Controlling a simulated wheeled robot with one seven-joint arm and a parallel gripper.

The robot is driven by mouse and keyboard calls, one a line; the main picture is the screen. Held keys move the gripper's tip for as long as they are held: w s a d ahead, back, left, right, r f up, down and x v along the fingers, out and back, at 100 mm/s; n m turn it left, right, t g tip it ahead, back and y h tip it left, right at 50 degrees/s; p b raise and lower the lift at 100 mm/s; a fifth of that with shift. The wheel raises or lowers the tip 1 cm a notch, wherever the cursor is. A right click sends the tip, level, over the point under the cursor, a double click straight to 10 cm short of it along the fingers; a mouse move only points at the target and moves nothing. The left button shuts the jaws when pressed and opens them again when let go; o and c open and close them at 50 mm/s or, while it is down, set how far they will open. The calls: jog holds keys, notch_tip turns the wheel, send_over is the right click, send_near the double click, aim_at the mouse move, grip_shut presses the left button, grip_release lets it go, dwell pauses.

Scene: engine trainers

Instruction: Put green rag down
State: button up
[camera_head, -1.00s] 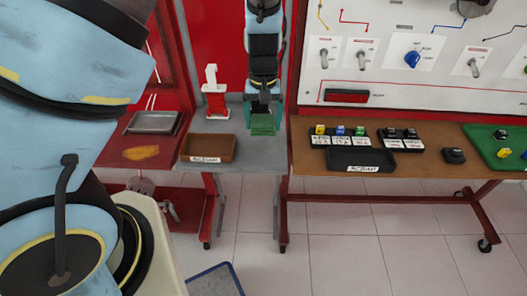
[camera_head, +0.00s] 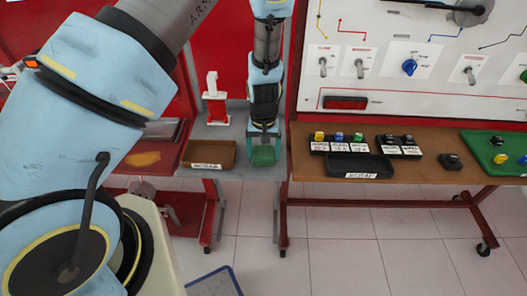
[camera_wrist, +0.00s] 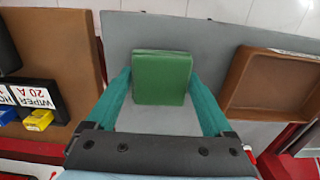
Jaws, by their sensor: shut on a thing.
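The green rag (camera_head: 262,156) is a folded square pad at the grey table section, between the brown scrap tray and the wooden bench. My gripper (camera_head: 263,143) points down at it from above. In the wrist view the rag (camera_wrist: 162,78) lies between the teal fingers of my gripper (camera_wrist: 161,80), which are shut on its two sides. The grey table top (camera_wrist: 220,45) shows beneath and around the rag. Whether the rag touches the table is hard to tell.
A brown scrap tray (camera_head: 208,154) stands just left of the rag. A red and white stand (camera_head: 215,105) is behind it. The wooden bench (camera_head: 430,172) at right bears a black tray (camera_head: 360,167) and fuse blocks.

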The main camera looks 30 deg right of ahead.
aim_at(263, 152)
jog(key=shift+f, duration=0.15)
jog(key=o, duration=1.5)
notch_tip(263, 152, up, 12)
jog(key=shift+r+b, duration=0.2)
jog(key=shift+b, duration=0.45)
jog(key=w+a+r+n, duration=0.1)
jog(key=a+r, duration=0.3)
jog(key=a, duration=0.7)
jog(key=a+r+n+t, duration=0.1)
jog(key=a+r, duration=0.3)
jog(key=a, duration=0.7)
jog(key=w+a+r+n, duration=0.1)
jog(key=a+r, duration=0.3)
jog(key=a, duration=0.7)
jog(key=shift+w+a+r+n+t, duration=0.15)
jog(key=shift+w+a+n+t, duration=0.2)
jog(key=shift+n, duration=0.55)
